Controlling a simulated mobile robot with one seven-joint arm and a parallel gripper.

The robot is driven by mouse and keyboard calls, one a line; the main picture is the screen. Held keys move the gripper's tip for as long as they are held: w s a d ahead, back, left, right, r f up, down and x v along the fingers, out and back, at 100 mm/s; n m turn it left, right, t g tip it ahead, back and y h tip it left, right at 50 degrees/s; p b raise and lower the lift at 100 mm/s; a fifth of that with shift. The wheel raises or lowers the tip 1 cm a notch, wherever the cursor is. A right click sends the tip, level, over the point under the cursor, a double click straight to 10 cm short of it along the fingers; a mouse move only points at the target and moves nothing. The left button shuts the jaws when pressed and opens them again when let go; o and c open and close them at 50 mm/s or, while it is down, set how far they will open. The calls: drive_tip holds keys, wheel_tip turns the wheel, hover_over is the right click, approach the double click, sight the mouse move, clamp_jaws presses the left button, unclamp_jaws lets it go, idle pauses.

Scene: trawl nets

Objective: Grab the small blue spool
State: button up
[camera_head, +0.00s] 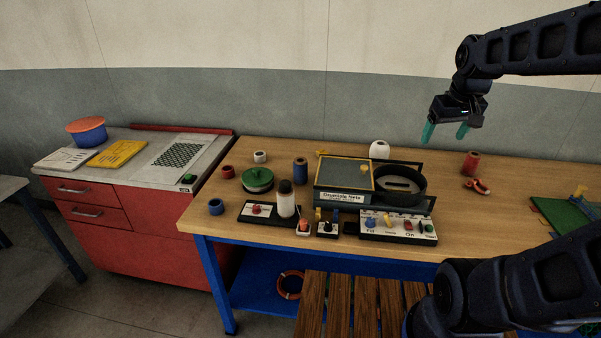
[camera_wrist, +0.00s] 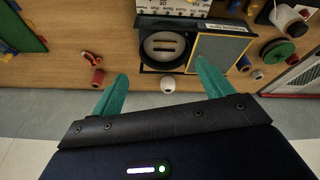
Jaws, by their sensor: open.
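The small blue spool (camera_head: 216,207) stands near the left front corner of the wooden workbench (camera_head: 200,222) in the head view. I cannot make it out in the wrist view. A taller dark blue spool (camera_head: 300,171) stands farther back; it also shows in the wrist view (camera_wrist: 244,64). My gripper (camera_head: 445,132) is open and empty, high above the back right of the bench, far to the right of the small blue spool. Its teal fingers (camera_wrist: 160,72) are spread apart in the wrist view.
A green spool (camera_head: 257,180), a red spool (camera_head: 228,171), a white bottle (camera_head: 286,203) and a switch panel (camera_head: 398,226) stand near the small blue spool or right of it. A grey box (camera_head: 343,178) and black round holder (camera_head: 399,187) fill the middle. A red cabinet (camera_head: 140,235) adjoins the left.

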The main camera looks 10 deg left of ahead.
drive_tip(key=w+a+n+g, duration=0.1)
drive_tip(key=w+a+n, duration=0.3)
drive_tip(key=w+a, duration=0.5)
drive_tip(key=n+g, duration=0.3)
drive_tip(key=n, duration=1)
hover_over(299, 158)
drive_tip(key=s, duration=0.1)
wheel_tip(299, 158, down, 23)
drive_tip(key=f, duration=0.4)
drive_tip(key=shift+s+f, duration=0.1)
drive_tip(key=shift+s, duration=0.1)
drive_tip(key=shift+d+f, duration=0.2)
drive_tip(key=shift+f, duration=1.3)
drive_tip(key=shift+d+f, duration=0.15)
drive_tip(key=shift+f, duration=1.3)
drive_tip(key=c, duration=1.1)
drive_tip(key=shift+r, duration=0.1)
